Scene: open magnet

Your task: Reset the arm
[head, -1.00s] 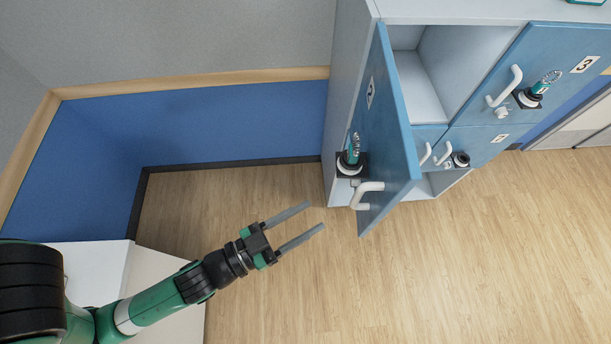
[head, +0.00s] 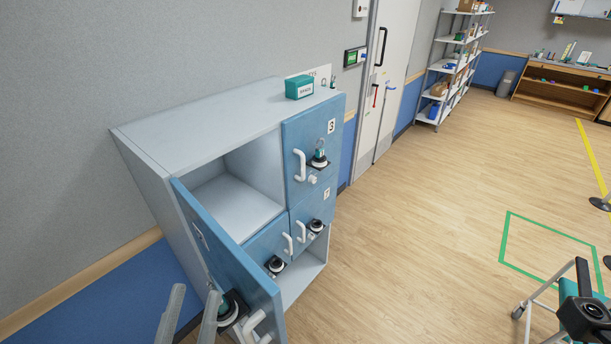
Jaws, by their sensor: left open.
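My left gripper (head: 195,296) shows at the bottom left of the head view, with two grey fingers apart and nothing between them. The rest of its arm is below the picture edge. The fingers are in front of the open blue locker door (head: 222,255), close to its lower part in the picture; I cannot tell whether they touch. The door stands swung out, with a white handle (head: 256,326) and a dark lock fitting at its lower end. The upper left compartment (head: 235,195) behind it looks empty. My right gripper is not seen.
The grey locker cabinet (head: 200,125) has other blue doors (head: 310,140) with handles and locks. A teal box (head: 299,87) sits on top. A wheeled cart (head: 530,300) stands at lower right. Shelves (head: 460,60) are farther back. Wood floor (head: 420,240) is clear in the middle.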

